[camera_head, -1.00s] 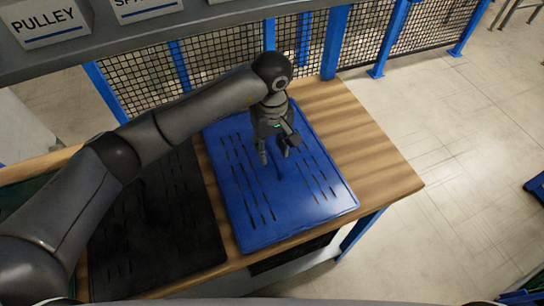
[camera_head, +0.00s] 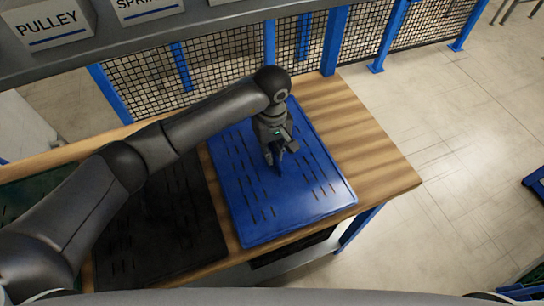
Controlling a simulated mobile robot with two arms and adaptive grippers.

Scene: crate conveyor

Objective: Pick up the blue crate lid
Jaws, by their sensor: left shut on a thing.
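The blue crate lid (camera_head: 297,205) lies flat on the wooden bench, with rows of dark slots in its top. My left gripper (camera_head: 277,165) points down at the middle of the lid and is shut on it. The fingertips are at the lid's top surface, and the exact spot they hold is too small to make out. The lid looks flat against the bench. My right gripper is not in view.
A black lid (camera_head: 165,230) lies left of the blue one on the wooden bench (camera_head: 375,150). A shelf with boxes labelled PULLEY (camera_head: 52,22) and another (camera_head: 145,8) runs above. A mesh fence (camera_head: 230,50) stands behind.

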